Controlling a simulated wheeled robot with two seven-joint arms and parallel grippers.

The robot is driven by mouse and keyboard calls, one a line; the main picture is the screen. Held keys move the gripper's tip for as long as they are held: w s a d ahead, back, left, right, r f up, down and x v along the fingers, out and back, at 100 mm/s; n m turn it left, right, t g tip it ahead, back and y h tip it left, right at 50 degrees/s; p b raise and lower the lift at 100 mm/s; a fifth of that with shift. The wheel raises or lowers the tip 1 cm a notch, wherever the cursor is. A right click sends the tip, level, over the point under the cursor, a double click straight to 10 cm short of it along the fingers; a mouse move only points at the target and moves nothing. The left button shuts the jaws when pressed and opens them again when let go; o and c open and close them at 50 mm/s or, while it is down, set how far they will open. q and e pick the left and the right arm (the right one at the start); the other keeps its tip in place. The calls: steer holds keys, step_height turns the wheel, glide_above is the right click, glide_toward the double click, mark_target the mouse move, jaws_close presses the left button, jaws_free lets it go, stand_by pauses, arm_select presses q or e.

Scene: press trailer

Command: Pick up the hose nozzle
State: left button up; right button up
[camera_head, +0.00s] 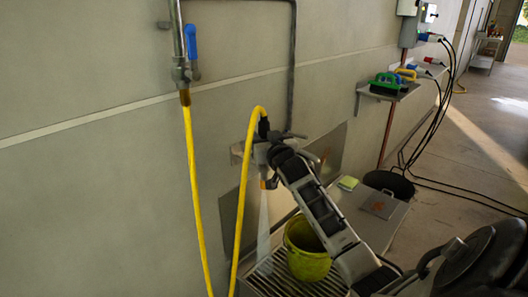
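The hose nozzle (269,182) points down by the wall, with an orange-brown part near its tip. A pale streak like water runs down below it. The yellow hose (243,190) arches up and over to a black fitting (263,127) above the nozzle. My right gripper (264,156) is at the nozzle, below this fitting, with my arm reaching in from the lower right. The gripper covers much of the nozzle's body, and I cannot tell whether its fingers are closed on it. My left gripper is not in view.
A yellow-green bucket (305,262) stands on a slatted grate (268,276) below. A metal bench (386,226) lies to its right. A pipe with a blue-handled valve (191,42) feeds the hose at left. A wall shelf (386,94) holds brushes; black cables (440,105) hang farther right.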

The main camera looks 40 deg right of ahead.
steer(key=shift+r, duration=0.1)
steer(key=shift+c, duration=0.4)
